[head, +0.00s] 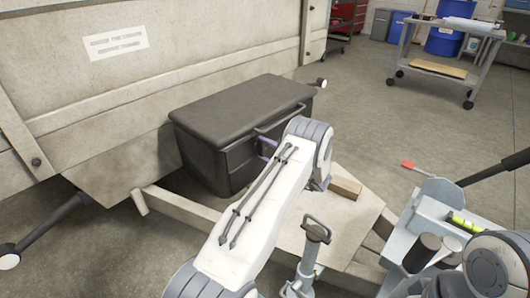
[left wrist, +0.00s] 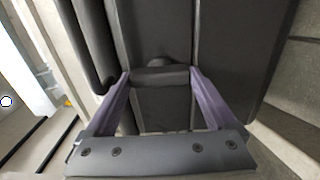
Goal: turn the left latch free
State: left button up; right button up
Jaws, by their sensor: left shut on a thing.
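A dark grey storage box (head: 215,160) with a closed lid (head: 245,100) sits on the trailer frame. My left gripper (head: 265,147) is at the box's front face, mostly hidden behind my own arm in the head view. In the left wrist view its two purple fingers (left wrist: 160,76) are closed on either side of a small dark latch (left wrist: 160,78), which lies crosswise on the box front. The latch itself is hidden by my arm in the head view. My right gripper is not in view.
A bar handle (head: 284,117) runs along the box front. A wooden block (head: 345,187) lies on the frame plate, and a jack with a T-handle (head: 315,230) stands nearer. A pale tray (head: 430,208) holds a yellow-green level (head: 463,224). A cart (head: 440,70) stands far back on open floor.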

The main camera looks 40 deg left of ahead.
pick_arm(q)
jog(key=shift+d+f, duration=0.1)
dwell(0.4)
jog(key=o, duration=1.1)
jog(key=shift+c, duration=0.2)
jog(key=d+p, duration=0.2)
jog(key=d, duration=0.8)
jog(key=shift+s+d, duration=0.25)
jog(key=shift+s, duration=0.2)
